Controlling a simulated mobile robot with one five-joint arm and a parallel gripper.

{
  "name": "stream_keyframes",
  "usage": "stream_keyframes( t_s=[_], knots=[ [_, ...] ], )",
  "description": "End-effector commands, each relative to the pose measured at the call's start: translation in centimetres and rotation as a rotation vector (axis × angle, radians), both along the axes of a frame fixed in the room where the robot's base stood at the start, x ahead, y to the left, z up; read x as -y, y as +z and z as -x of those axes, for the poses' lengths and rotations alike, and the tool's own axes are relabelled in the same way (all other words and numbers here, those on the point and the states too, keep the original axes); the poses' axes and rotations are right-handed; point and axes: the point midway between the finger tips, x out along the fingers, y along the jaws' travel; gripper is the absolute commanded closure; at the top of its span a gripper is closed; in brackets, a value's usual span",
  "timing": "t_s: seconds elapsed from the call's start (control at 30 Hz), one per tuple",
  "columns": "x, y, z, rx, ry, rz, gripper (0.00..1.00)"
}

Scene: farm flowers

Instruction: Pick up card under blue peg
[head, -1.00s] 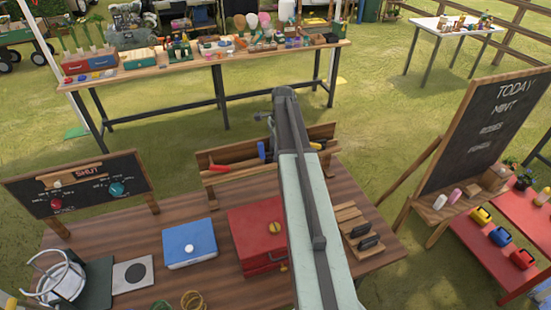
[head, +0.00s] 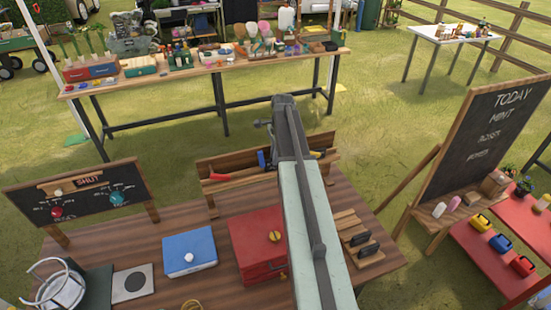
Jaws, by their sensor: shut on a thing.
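My gripper (head: 266,128) shows only in part, as a small dark piece at the far end of my arm. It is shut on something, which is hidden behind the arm. A small blue piece (head: 262,159) shows just below it, in front of the wooden rack (head: 225,165); I cannot tell whether it is a peg. The chalkboard marked SHUT (head: 80,203) on the left bears a red round piece (head: 57,212) and a blue-green one (head: 117,198). I cannot make out a card under either.
The near wooden table (head: 200,215) holds a blue box (head: 188,250), a red box (head: 258,245) and wooden blocks with dark handles. A TODAY chalkboard (head: 480,145) leans at the right, by red shelves. A crowded long table (head: 235,62) stands behind, with grass between.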

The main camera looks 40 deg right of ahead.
Motion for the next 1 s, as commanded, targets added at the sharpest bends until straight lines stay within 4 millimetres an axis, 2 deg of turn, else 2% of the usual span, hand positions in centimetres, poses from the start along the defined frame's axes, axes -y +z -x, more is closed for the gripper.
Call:
stream_keyframes(
  t_s=[0.27,0.8,1.0],
  knots=[
    [0.0,4.6,0.0,0.0,0.0,0.0,1.0],
    [0.0,16.1,0.0,0.0,0.0,0.0,1.0],
    [0.0,17.8,0.0,0.0,0.0,0.0,1.0]
  ],
)
